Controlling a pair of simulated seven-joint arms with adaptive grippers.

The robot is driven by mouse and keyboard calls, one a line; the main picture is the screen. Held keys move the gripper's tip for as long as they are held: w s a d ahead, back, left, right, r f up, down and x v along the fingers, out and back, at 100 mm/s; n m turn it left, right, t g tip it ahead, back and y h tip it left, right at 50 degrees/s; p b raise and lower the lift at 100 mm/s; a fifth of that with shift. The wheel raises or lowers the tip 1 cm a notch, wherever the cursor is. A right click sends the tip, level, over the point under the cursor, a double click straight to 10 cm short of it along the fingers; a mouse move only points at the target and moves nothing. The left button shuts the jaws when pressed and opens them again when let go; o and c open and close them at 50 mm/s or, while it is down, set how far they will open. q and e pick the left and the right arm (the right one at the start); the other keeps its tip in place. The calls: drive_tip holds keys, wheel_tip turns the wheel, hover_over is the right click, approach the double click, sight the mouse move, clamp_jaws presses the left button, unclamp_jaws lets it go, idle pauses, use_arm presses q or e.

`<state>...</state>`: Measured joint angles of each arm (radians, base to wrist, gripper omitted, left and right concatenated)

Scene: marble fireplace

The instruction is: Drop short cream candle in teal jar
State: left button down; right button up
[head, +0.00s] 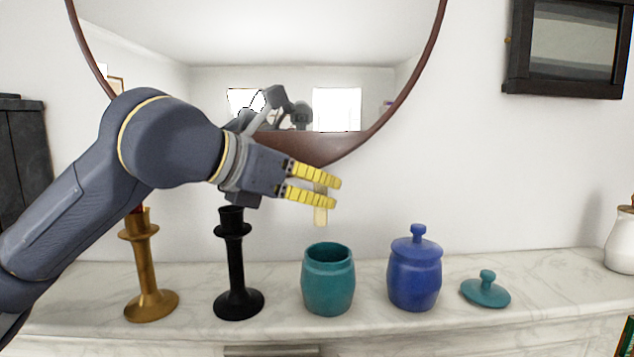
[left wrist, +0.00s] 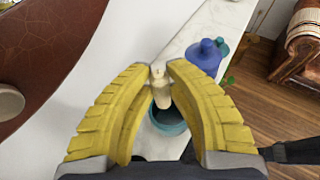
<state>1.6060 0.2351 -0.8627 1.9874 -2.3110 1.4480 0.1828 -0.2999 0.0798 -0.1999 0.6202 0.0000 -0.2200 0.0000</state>
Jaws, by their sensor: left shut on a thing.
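My left gripper (head: 335,191) is shut on the short cream candle (head: 320,214), which hangs upright between the yellow fingertips. The open teal jar (head: 328,285) stands on the marble mantel, below the candle and apart from it. The left wrist view shows the candle (left wrist: 161,92) between the fingertips, with the teal jar (left wrist: 168,120) behind and below it, partly covered by the candle and a finger. The teal lid (head: 486,291) lies on the mantel at the right. My right gripper is not in view.
A lidded blue jar (head: 414,272) stands just right of the teal jar. A black candlestick (head: 237,270) and a gold candlestick (head: 148,275) stand to the left. A round mirror (head: 260,50) hangs behind. A white jar (head: 621,242) is at the far right.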

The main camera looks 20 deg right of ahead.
sight(315, 211)
use_arm(q)
drive_tip(key=shift+f, duration=3.3)
drive_tip(key=c, duration=0.7)
unclamp_jaws()
drive_tip(key=shift+r, duration=3.95)
